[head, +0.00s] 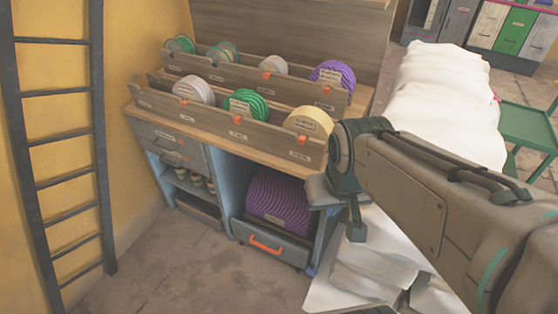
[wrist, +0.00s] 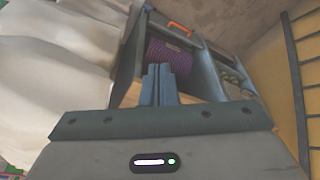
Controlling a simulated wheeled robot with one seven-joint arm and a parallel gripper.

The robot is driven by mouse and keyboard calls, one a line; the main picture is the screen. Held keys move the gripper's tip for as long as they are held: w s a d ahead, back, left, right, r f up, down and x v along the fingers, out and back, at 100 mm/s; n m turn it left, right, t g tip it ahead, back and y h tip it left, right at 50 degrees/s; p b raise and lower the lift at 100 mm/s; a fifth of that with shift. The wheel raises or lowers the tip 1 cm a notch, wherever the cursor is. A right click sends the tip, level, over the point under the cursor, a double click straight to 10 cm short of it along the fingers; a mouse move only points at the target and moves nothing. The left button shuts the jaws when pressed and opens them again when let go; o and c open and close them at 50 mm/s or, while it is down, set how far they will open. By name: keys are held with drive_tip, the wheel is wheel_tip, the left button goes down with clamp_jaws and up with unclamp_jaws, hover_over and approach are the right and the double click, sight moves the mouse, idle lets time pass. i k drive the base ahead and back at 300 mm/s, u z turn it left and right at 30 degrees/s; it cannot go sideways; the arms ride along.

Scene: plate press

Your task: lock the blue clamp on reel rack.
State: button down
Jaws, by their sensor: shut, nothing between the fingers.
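The reel rack (head: 228,140) is a wooden-topped, blue-grey cabinet with rows of coloured reels. A small blue piece (head: 311,270) at its lower right front corner may be the blue clamp; it is too small to tell its state. My gripper (head: 356,234) hangs at the rack's right side, to the right of and above that piece. In the wrist view my gripper (wrist: 161,68) has its fingers together with nothing between them. The rack shows upside down beyond the fingertips there, with a purple reel (wrist: 170,56); I cannot make out the clamp in that view.
White sacks (head: 440,85) are piled close on the right, with more below my arm. A drawer with an orange handle (head: 266,245) is at the rack's bottom. A dark ladder (head: 60,140) leans at the left wall. The floor (head: 190,270) in front is clear.

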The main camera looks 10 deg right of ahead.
sight(309, 270)
drive_tip(key=u, duration=1.2)
drive_tip(key=k, duration=0.75)
drive_tip(key=z, duration=0.65)
drive_tip(key=i, duration=0.45)
drive_tip(key=u, duration=0.05)
